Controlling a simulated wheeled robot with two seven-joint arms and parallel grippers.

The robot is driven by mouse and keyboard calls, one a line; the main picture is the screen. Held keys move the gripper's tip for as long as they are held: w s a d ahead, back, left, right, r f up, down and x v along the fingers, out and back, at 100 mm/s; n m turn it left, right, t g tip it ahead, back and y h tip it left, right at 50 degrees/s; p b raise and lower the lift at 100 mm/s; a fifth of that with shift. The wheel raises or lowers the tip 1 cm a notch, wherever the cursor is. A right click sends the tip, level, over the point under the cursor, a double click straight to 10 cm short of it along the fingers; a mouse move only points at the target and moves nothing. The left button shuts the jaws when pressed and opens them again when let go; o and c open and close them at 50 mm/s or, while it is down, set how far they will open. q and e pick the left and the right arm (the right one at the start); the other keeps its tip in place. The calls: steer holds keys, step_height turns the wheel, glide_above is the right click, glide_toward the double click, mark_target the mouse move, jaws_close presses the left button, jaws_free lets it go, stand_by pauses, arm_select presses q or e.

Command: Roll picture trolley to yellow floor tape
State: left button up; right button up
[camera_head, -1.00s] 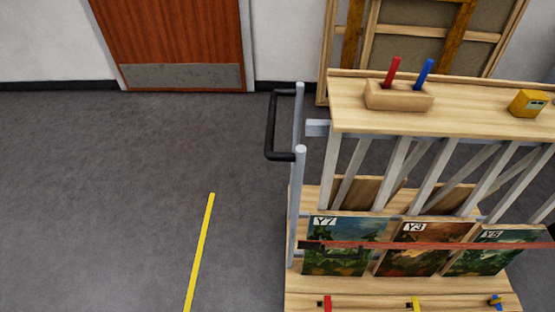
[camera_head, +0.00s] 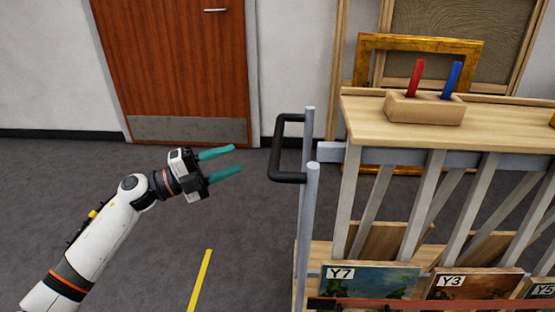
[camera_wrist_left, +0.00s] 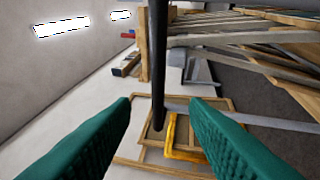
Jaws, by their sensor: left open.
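The picture trolley (camera_head: 500,128) stands at the right in the head view, with a wooden top, grey posts and labelled pictures in its rack. Its black handle (camera_head: 276,150) juts out from its left side. My left gripper (camera_head: 238,160) is open and empty, its teal fingers pointing at the handle from the left with a gap. In the left wrist view the black handle bar (camera_wrist_left: 160,60) runs upright, lined up between the open fingers. The yellow floor tape (camera_head: 200,282) lies on the floor left of the trolley, partly cut off below. My right gripper is out of view.
A wooden block (camera_head: 425,108) with a red and a blue marker stands on the trolley top. A brown door (camera_head: 175,60) and framed pictures (camera_head: 420,43) are at the back wall. The grey floor (camera_head: 60,195) left of the trolley is clear.

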mark_target(278, 143)
arm_select(q)
steer(key=x, duration=1.2)
steer(key=shift+s+d+r, duration=0.1)
steer(key=shift+s+r, duration=0.1)
steer(key=shift+s, duration=0.05)
steer(key=shift+c, duration=0.3)
jaws_close()
